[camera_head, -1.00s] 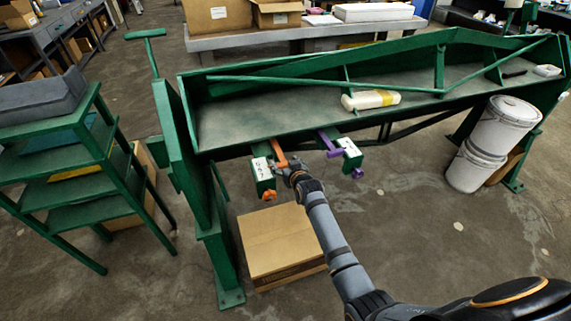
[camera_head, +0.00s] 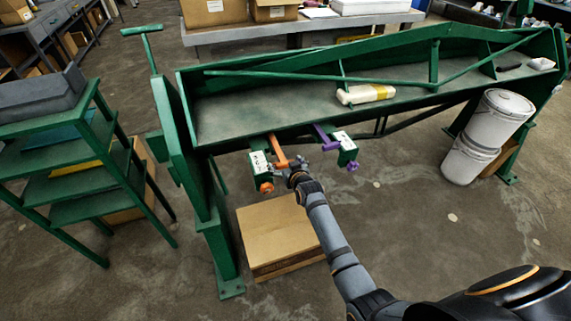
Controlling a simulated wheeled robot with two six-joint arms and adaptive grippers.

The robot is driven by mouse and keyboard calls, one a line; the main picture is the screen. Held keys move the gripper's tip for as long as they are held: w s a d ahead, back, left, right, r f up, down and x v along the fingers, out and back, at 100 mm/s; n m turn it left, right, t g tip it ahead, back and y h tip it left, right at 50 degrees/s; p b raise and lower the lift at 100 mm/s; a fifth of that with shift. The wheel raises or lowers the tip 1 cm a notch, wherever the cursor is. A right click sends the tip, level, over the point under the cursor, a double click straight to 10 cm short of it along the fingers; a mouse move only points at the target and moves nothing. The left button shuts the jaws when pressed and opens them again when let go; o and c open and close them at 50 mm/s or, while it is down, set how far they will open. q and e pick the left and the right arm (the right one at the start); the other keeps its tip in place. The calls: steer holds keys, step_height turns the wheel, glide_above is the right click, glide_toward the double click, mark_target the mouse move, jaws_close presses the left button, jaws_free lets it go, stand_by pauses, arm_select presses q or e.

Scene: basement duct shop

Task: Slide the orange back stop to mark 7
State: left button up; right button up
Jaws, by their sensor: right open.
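The orange back stop (camera_head: 279,151) sticks out from the front edge of the green bending machine (camera_head: 240,112), beside a green block with a white mark plate (camera_head: 259,164) and an orange knob (camera_head: 266,187). The marks are too small to read. A purple stop (camera_head: 326,138) with its own plate (camera_head: 344,141) and purple knob (camera_head: 352,166) is to the right. My right gripper (camera_head: 291,168) is open, close to the right side of the orange stop's near end; I cannot tell whether it touches. My left gripper is not in view.
A cardboard box (camera_head: 277,232) stands on the floor below the stops. Stacked white buckets (camera_head: 487,137) stand at right, a green shelf rack (camera_head: 78,175) at left.

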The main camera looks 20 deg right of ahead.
steer(key=shift+s, duration=0.1)
steer(key=v, duration=1.2)
steer(key=s+d+f+g, duration=0.1)
steer(key=s+f+g, duration=0.35)
steer(key=f, duration=1.05)
steer(key=s+d+f+g, duration=0.1)
steer(key=s+f, duration=0.7)
steer(key=f, duration=0.7)
steer(key=s+d+f+g, duration=0.2)
steer(key=s+f, duration=0.3)
steer(key=s, duration=0.5)
steer(key=s+d+f+g, duration=0.2)
steer(key=s+f, duration=0.4)
steer(key=s, duration=0.5)
steer(key=s+d+f+g+h, duration=0.1)
steer(key=s+d+f+g, duration=0.1)
steer(key=s+f, duration=0.4)
steer(key=s, duration=0.5)
steer(key=shift+s+g, duration=0.2)
steer(key=shift+g, duration=0.15)
steer(key=shift+f, duration=0.1)
